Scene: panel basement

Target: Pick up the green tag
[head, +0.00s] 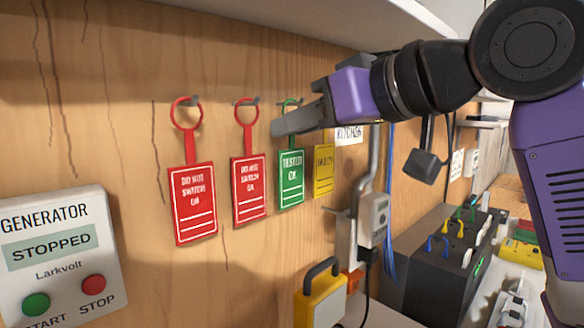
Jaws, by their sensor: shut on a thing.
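The green tag (291,180) reads "TESTED OK" and hangs by its green loop against the wooden panel. It is between a red tag and a yellow tag. My gripper (284,127) reaches in from the right at the neck of the green tag, just below its loop. Its fingers look shut on the green tag's neck, which they hide. The loop's top still shows above the fingers, close to its hook.
Two red tags (194,204) hang left of the green tag, and a yellow tag (324,171) hangs close on its right. A generator panel (58,262) is at lower left.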

